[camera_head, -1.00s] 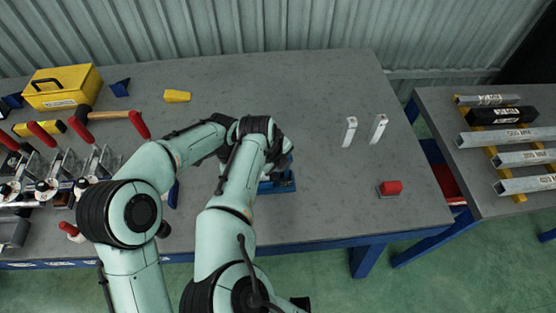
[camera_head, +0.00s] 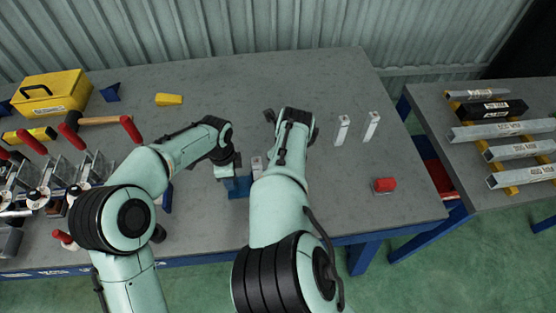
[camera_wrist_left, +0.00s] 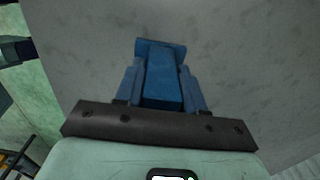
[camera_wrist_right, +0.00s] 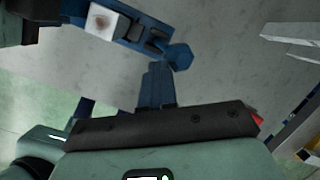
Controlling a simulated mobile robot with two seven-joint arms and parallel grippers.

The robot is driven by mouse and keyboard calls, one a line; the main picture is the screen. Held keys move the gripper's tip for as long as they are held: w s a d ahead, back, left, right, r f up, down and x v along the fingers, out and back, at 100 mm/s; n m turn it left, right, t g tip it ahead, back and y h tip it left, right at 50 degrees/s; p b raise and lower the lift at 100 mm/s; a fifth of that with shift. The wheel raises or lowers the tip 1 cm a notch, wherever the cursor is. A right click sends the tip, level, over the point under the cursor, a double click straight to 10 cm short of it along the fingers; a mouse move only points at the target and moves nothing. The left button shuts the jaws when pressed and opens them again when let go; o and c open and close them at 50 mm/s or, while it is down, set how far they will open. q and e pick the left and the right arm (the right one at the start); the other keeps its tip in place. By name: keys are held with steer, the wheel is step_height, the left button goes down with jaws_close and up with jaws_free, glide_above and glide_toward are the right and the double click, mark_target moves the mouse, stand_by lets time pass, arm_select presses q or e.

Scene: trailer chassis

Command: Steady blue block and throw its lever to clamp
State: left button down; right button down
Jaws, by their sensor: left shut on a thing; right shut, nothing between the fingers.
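The blue block (camera_head: 238,187) stands on the grey bench, partly hidden by my right arm. My left gripper (camera_head: 231,173) is at its left end. In the left wrist view my left gripper (camera_wrist_left: 160,75) is shut on the blue block (camera_wrist_left: 160,85). In the right wrist view the blue block (camera_wrist_right: 133,30) lies at the top, with a pale square-ended piece (camera_wrist_right: 102,20) in it. A blue part with a faceted end (camera_wrist_right: 180,56) projects from it; I cannot tell if this is the lever. My right gripper (camera_wrist_right: 158,82) is shut and empty beside it.
Two pale upright pieces (camera_head: 342,128) (camera_head: 371,126) and a red block (camera_head: 384,185) stand to the right. Red-handled clamps (camera_head: 45,180), a hammer (camera_head: 105,120) and a yellow toolbox (camera_head: 50,93) are at the left.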

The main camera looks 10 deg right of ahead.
steer(key=d+f+m+y, duration=0.1)
steer(key=d+f+y, duration=0.3)
steer(key=d+y, duration=0.4)
steer(key=shift+d+f+y, duration=0.3)
steer(key=shift+d+y, duration=0.1)
steer(key=shift+d, duration=0.25)
steer(key=shift+a, duration=0.2)
steer(key=shift+a+f, duration=0.15)
steer(key=shift+a, duration=0.5)
steer(key=v, duration=1)
